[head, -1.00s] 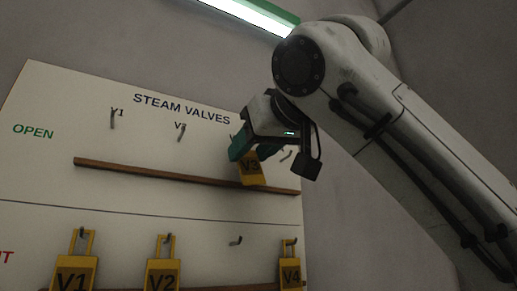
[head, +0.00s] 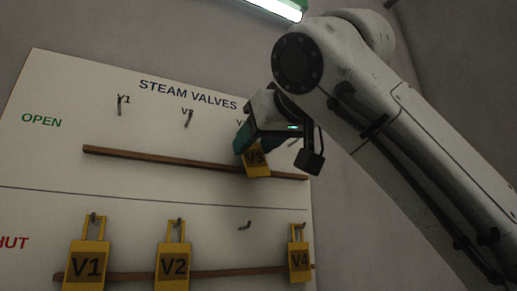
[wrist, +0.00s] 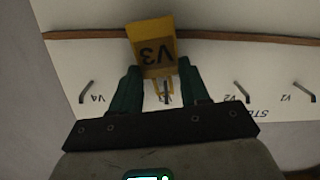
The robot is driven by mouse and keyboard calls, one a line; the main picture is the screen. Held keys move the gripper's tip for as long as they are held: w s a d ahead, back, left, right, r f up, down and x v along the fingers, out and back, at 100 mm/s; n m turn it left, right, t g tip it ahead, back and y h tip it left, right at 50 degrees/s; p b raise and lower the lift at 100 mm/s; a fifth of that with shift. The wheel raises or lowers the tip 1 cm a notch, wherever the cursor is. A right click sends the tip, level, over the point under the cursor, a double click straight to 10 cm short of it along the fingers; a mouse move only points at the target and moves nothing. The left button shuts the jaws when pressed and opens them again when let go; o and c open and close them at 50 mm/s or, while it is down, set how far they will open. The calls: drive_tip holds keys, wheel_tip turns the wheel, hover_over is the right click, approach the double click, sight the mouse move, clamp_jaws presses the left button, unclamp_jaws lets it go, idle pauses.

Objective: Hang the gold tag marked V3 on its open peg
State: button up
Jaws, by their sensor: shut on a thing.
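The gold tag marked V3 (head: 256,159) hangs from my gripper (head: 256,143) at the upper OPEN row of the board, in front of the wooden ledge. In the wrist view the tag (wrist: 153,48) looks upside down, and its yellow loop lies between the green fingers of my gripper (wrist: 160,82). The fingers are shut on it. The V3 open peg (wrist: 166,97) shows between the fingers, close to the loop. I cannot tell whether the loop is around the peg. In the head view my gripper hides this peg.
Open pegs V1 (head: 121,105) and V2 (head: 188,119) are bare. A wooden ledge (head: 170,163) runs below them. In the lower row, tags V1 (head: 87,267), V2 (head: 173,267) and V4 (head: 300,263) hang on pegs, and one peg (head: 245,226) is bare.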

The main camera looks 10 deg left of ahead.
drive_tip(key=o, duration=1.1)
drive_tip(key=b+v, duration=0.3)
drive_tip(key=v, duration=0.7)
drive_tip(key=shift+s+d+r, duration=0.1)
drive_tip(key=shift+s+d, duration=0.15)
